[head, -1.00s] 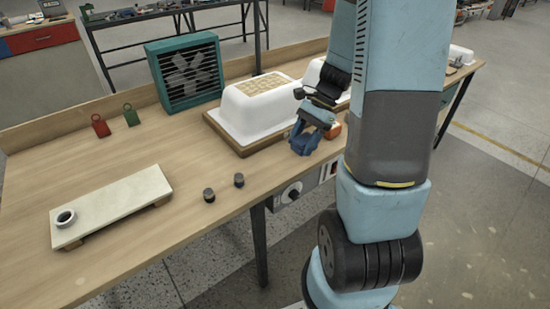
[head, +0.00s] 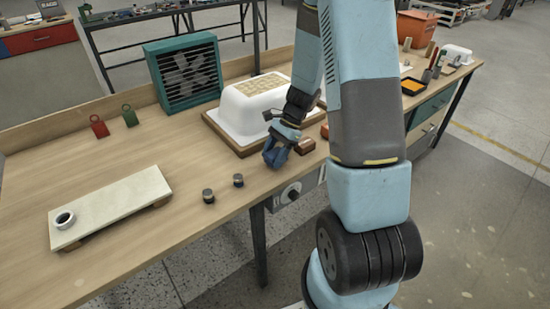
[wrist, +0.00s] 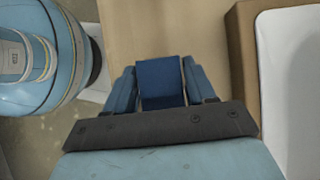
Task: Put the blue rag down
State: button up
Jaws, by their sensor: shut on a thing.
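The blue rag (wrist: 161,82) is between the fingers of my gripper (wrist: 161,90) in the wrist view, and the fingers are shut on it. In the head view the rag (head: 272,158) shows as a dark blue patch under my gripper (head: 278,150). It is just over or at the front part of the wooden bench (head: 120,215), left of a brown block. I cannot tell whether the rag touches the bench top.
A white tub shell (head: 240,112) on a wooden base stands just behind my gripper. A brown block (head: 305,146) is to its right. Two dark knobs (head: 238,181) (head: 208,196) are front left. A pale board (head: 110,205) lies farther left, with bare bench between.

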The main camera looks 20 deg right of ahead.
jog(key=shift+f, duration=0.75)
jog(key=shift+s+f, duration=0.15)
jog(key=shift+f, duration=0.1)
